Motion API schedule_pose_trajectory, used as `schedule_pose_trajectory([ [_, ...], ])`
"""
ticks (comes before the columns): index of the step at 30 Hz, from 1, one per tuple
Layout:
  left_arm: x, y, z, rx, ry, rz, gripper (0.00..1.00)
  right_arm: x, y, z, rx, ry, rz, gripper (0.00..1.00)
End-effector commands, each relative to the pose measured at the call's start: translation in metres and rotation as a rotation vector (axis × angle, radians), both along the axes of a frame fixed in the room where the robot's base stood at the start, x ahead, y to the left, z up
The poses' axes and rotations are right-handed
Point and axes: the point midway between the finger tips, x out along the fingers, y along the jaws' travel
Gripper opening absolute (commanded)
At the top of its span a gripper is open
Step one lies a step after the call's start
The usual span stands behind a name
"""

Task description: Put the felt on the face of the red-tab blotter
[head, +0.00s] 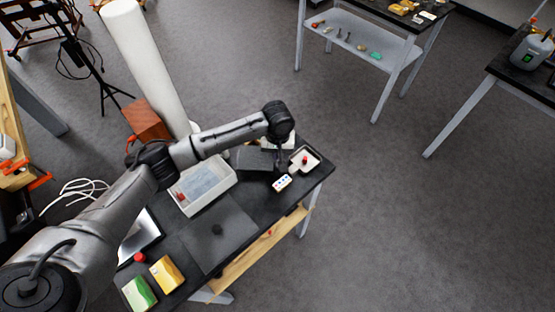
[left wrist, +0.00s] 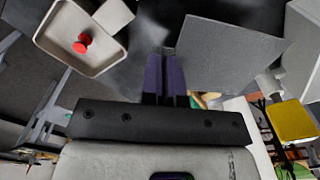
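My left gripper (head: 281,168) points down over the far right part of the dark table. In the left wrist view its two dark purple fingers (left wrist: 167,62) are close together. A small grey bit shows at their tips; I cannot tell whether it is held. A flat grey square panel (left wrist: 228,58) lies just right of the fingers; in the head view a dark grey panel (head: 249,158) shows left of the gripper. I cannot tell which grey piece is the felt or the red-tab blotter. A pale tray (head: 313,156) with a red knob (head: 305,160) stands right of the gripper. My right gripper is not in view.
A white box (head: 232,180) with a pale sheet and a red piece inside stands left of the gripper. A small white block with coloured dots (head: 282,183) lies near the tray. A yellow box (head: 167,273) and a green box (head: 139,294) stand at the near left.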

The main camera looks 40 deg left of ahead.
Motion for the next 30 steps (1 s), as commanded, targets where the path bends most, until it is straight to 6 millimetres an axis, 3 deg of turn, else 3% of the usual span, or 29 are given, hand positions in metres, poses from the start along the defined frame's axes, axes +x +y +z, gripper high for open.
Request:
schedule_pose_trajectory([
  [10,-0.001,0.0,-0.037,0.001,0.002,-0.001,0.0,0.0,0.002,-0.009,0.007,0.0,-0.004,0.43],
  [23,-0.001,0.0,-0.042,0.0,0.001,0.0,0.0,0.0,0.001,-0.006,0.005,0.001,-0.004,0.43],
  [30,0.0,0.0,-0.042,0.001,0.001,0.0,0.25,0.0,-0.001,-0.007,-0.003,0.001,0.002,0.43],
])
